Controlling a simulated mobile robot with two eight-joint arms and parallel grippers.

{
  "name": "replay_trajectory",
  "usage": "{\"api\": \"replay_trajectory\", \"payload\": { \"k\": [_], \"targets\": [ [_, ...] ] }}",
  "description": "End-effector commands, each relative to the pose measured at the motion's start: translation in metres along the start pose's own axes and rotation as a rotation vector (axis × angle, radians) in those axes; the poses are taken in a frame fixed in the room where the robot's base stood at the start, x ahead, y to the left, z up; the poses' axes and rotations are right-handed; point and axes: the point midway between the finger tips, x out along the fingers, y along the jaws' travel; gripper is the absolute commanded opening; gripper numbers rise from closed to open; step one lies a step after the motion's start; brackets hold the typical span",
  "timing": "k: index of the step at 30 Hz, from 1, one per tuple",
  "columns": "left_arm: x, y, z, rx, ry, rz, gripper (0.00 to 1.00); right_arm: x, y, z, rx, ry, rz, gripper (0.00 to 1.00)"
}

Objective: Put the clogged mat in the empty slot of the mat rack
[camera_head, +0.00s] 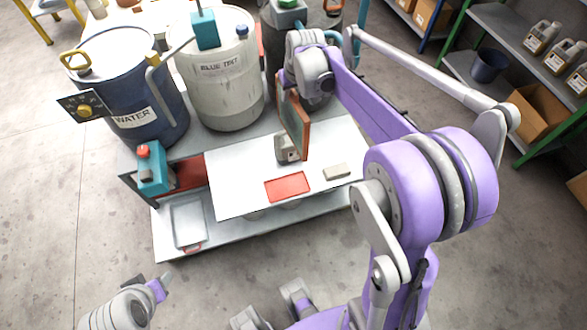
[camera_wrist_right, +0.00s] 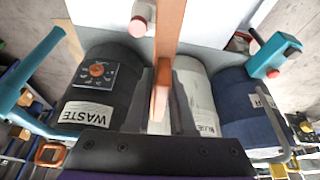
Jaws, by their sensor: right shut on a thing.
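My right gripper (camera_head: 287,84) is shut on an orange-brown edged panel, which I take to be the clogged mat (camera_head: 296,125). The mat stands upright on edge above the white worktop. In the right wrist view the mat (camera_wrist_right: 170,35) runs up between the fingers of my right gripper (camera_wrist_right: 162,98). My left gripper (camera_head: 149,283) is low at the bottom left, over the floor, empty, its tips seemingly apart. I cannot make out the mat rack or its empty slot for certain.
A white worktop (camera_head: 235,195) carries a red tray (camera_head: 287,187), a pale block (camera_head: 337,172) and a grey block (camera_head: 284,150). Behind stand a blue water drum (camera_head: 125,85), a pale drum (camera_head: 225,75) and a dark waste drum (camera_wrist_right: 95,85). Shelving (camera_head: 500,20) is at right.

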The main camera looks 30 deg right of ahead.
Motion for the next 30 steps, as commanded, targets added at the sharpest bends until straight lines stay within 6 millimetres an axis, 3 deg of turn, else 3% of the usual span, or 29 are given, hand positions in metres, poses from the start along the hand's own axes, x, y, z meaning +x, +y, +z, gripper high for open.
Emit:
{"api": "replay_trajectory", "payload": {
  "k": [1, 6, 10, 13, 17, 30],
  "targets": [
    [0.019, 0.0, 0.012, 0.0, -0.008, 0.0, 0.5, 0.002, 0.025, -0.003, 0.025, 0.001, 0.012, 0.0],
    [0.042, 0.0, 0.026, 0.0, -0.016, 0.0, 0.5, -0.024, 0.077, -0.017, 0.068, 0.016, 0.034, 0.0],
    [0.05, 0.0, 0.03, 0.0, -0.019, 0.0, 0.5, -0.037, 0.096, -0.02, 0.084, 0.023, 0.042, 0.0],
    [0.053, 0.0, 0.032, 0.0, -0.02, 0.0, 0.5, -0.034, 0.101, -0.019, 0.088, 0.026, 0.044, 0.0],
    [0.058, 0.0, 0.034, 0.0, -0.022, 0.0, 0.5, -0.009, 0.101, -0.009, 0.087, 0.026, 0.044, 0.0],
    [0.08, 0.0, 0.045, 0.0, -0.03, 0.0, 0.5, 0.104, 0.102, 0.034, 0.087, 0.026, 0.044, 0.0]
  ]
}}
